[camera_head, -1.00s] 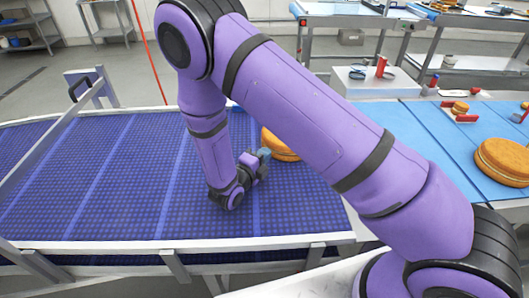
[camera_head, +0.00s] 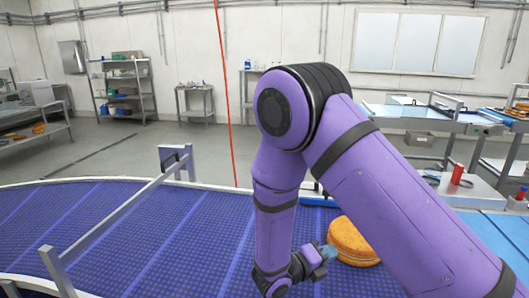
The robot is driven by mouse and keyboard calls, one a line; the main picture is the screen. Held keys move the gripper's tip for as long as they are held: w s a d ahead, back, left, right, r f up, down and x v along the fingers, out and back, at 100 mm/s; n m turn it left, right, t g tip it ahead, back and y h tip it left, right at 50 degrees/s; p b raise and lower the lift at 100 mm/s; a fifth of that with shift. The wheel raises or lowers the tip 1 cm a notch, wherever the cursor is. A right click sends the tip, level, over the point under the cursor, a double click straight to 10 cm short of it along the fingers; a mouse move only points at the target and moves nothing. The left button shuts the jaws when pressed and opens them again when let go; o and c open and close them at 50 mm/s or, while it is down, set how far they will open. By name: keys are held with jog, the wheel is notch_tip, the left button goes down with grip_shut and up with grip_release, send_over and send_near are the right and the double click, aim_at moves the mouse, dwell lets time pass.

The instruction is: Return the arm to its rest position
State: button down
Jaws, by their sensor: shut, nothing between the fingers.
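My purple arm rises on the right, bends at a dark joint at the top, and comes down over the belt. My gripper (camera_head: 328,253) hangs low at its end, with small blue-grey fingers pointing right. It is shut and empty. A round orange-brown filled cake (camera_head: 352,240) lies on the blue conveyor belt (camera_head: 110,230), just right of the fingers. The fingers overlap the cake's left edge in this view; I cannot tell whether they touch. My forearm passes in front of the cake's right side.
A metal guide rail (camera_head: 112,220) slants over the belt at left. A red item (camera_head: 457,174) stands on a worktop at right, beside a blue surface (camera_head: 510,233). Shelving (camera_head: 125,88) and a small table (camera_head: 195,102) stand at the back wall. Open floor lies behind the belt.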

jog(key=s+d+r+m+g+y, duration=0.3)
jog(key=s+d+r+m+g, duration=0.25)
jog(key=r+m, duration=0.4)
jog(key=s+d+r+m+g+y, duration=0.35)
jog(key=d+r+m, duration=0.25)
jog(key=r+m, duration=0.4)
jog(key=s+r+m+t+y, duration=0.3)
jog(key=s+r+m, duration=0.3)
jog(key=m, duration=0.3)
jog(key=s+d+r+m+t+y, duration=0.1)
jog(key=s+r+m+t+y, duration=0.2)
jog(key=s+m, duration=0.6)
notch_tip(320, 180, up, 3)
jog(key=shift+r+m+y, duration=0.1)
jog(key=shift+m+y, duration=0.45)
jog(key=shift+y, duration=0.6)
jog(key=shift+s, duration=0.15)
